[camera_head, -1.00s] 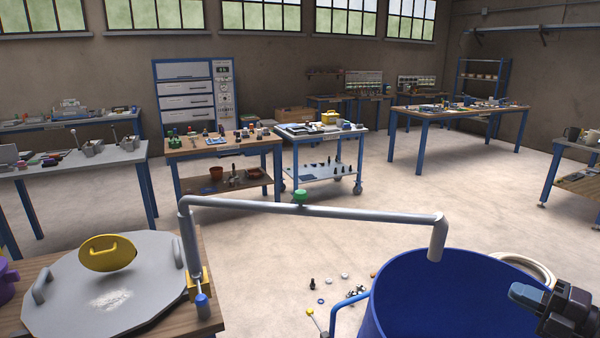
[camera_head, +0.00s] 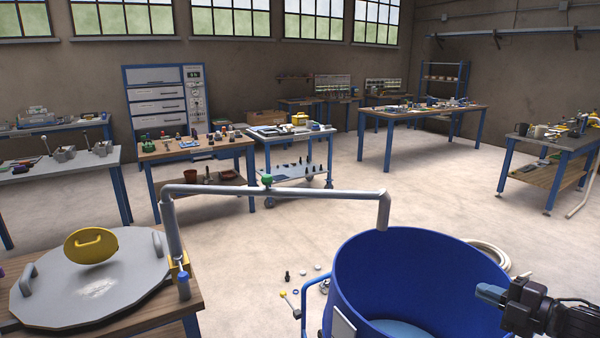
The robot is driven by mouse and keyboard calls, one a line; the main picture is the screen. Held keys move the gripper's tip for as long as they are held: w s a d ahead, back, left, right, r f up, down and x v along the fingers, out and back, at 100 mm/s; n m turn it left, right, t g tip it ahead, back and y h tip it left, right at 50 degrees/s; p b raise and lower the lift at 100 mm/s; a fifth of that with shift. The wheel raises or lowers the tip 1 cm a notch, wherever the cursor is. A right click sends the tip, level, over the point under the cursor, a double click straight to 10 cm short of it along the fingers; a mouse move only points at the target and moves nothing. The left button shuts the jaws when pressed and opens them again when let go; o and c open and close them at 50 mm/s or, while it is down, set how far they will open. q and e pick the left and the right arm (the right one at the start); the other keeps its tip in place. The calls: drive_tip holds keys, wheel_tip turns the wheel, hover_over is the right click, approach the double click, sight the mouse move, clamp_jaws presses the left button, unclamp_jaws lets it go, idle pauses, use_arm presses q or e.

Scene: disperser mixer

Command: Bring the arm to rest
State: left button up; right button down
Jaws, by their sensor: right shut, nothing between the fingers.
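My right gripper (camera_head: 491,294) shows at the lower right, over the right rim of the big blue tub (camera_head: 435,255). It is shut with nothing between its fingers, and its arm runs out of the picture at the right edge. My left gripper is not in view. The grey pipe (camera_head: 320,192) with a green knob (camera_head: 267,180) crosses the middle and bends down at its right end over the tub's left side. A pale blue surface (camera_head: 405,330) shows inside the tub.
A grey lid (camera_head: 95,295) with a yellow handled cover (camera_head: 90,246) lies on the wooden table at the lower left. A pale hose (camera_head: 490,252) lies behind the tub. Small parts lie on the floor left of it. Open floor (camera_head: 400,205) stretches behind.

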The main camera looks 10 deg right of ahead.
drive_tip(key=s+a+f+m+h, duration=0.2)
drive_tip(key=s+f+m+h, duration=0.2)
drive_tip(key=f+m, duration=0.45)
drive_tip(key=s+a+f+m+g+h, duration=0.1)
drive_tip(key=s+a+f+m, duration=0.4)
drive_tip(key=a+f, duration=0.3)
drive_tip(key=s+a+f+m+g+h, duration=0.1)
drive_tip(key=s+a+f+m+h, duration=0.1)
drive_tip(key=s+a+f+m, duration=0.4)
drive_tip(key=s+a+f, duration=0.1)
drive_tip(key=a+f, duration=0.1)
drive_tip(key=a, duration=0.1)
drive_tip(key=shift+a+f+g, duration=0.2)
drive_tip(key=shift+a+g, duration=0.05)
drive_tip(key=shift+g, duration=0.15)
